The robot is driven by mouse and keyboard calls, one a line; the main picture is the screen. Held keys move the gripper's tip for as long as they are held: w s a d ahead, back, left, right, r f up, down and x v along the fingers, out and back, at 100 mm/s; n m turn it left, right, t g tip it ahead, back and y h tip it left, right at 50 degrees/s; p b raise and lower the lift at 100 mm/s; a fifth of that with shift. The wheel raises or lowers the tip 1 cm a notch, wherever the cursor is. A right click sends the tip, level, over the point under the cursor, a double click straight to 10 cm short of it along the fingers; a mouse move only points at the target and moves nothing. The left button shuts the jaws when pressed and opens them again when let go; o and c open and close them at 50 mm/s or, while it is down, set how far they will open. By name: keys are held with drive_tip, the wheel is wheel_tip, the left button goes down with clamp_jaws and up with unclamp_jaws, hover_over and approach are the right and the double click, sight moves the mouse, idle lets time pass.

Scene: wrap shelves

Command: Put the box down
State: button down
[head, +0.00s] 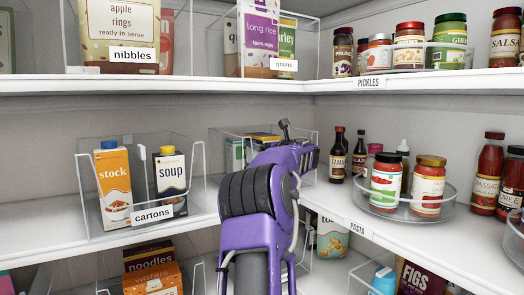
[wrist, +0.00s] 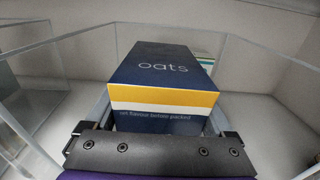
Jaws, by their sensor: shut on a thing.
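A dark navy oats box (wrist: 155,66) with a yellow and white band fills the middle of the wrist view. My gripper (wrist: 158,122) is shut on it, with a finger along each side. In the head view my gripper (head: 285,140) reaches into the back corner of the middle shelf, and a small part of the oats box (head: 263,136) shows past it. Clear bin walls (wrist: 52,92) stand on both sides of the box in the wrist view. I cannot tell whether the box's base touches the bin floor.
Another box (wrist: 205,59) stands behind the oats. A clear cartons bin (head: 197,190) with stock (head: 113,185) and soup (head: 170,172) is at left. Dark bottles (head: 338,155) and a turntable (head: 400,205) with jars are at right. The upper shelf (head: 190,82) runs overhead.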

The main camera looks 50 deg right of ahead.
drive_tip(key=shift+w+f, duration=0.15)
drive_tip(key=shift+f, duration=0.5)
drive_tip(key=shift+f, duration=0.2)
unclamp_jaws()
drive_tip(key=shift+r, duration=0.15)
drive_tip(key=b+v, duration=0.2)
drive_tip(key=v, duration=1)
drive_tip(key=shift+b, duration=0.3)
